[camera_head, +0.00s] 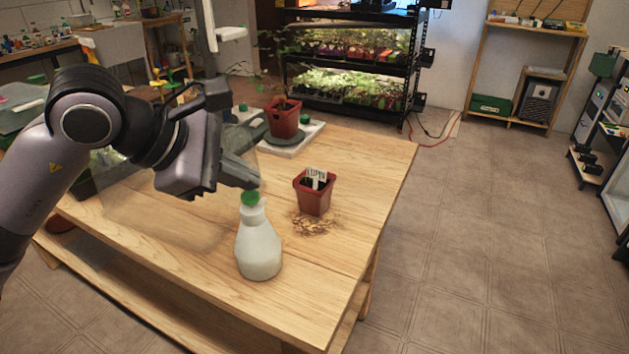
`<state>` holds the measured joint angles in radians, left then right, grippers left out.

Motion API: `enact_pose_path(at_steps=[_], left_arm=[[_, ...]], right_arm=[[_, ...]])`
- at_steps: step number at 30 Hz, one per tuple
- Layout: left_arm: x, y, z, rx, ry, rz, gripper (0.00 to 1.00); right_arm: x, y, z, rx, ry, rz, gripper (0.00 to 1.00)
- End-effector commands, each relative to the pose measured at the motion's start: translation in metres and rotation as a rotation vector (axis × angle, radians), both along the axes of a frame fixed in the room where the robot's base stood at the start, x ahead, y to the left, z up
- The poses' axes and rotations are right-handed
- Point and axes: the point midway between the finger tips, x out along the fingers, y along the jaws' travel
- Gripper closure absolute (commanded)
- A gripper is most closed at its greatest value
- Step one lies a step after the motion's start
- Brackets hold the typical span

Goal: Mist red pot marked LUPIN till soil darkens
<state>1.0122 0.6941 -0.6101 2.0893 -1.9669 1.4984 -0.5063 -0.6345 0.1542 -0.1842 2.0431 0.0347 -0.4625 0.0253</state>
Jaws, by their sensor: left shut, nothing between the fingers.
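The red pot (313,201) stands upright on the wooden table, with a white label reading LUPIN in it. Its soil is mostly hidden by the label, and the soil's shade is hard to judge. A white spray bottle with a green top (259,246) stands upright on the table, left of the pot and nearer the front edge. My left gripper (250,180) is shut and empty. Its fingertips appear just above the bottle's green top, left of the pot; I cannot tell whether they touch it. My right gripper is out of view.
Brown crumbs or a stain (314,223) lie on the table at the pot's foot. Behind, another red pot (283,122) holds a plant near a white tray (303,142). The table's right side (375,190) is clear. A lit seedling rack (350,62) stands beyond.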

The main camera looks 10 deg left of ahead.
Motion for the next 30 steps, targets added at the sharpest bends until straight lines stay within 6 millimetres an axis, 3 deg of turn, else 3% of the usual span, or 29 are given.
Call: enact_pose_path(at_steps=[16,30], left_arm=[[0.000,0.000,0.056,0.000,-0.001,0.001,1.00],[0.000,0.000,0.058,-0.001,0.000,-0.001,1.00]], right_arm=[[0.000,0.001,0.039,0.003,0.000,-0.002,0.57],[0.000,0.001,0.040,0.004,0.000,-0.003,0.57]])
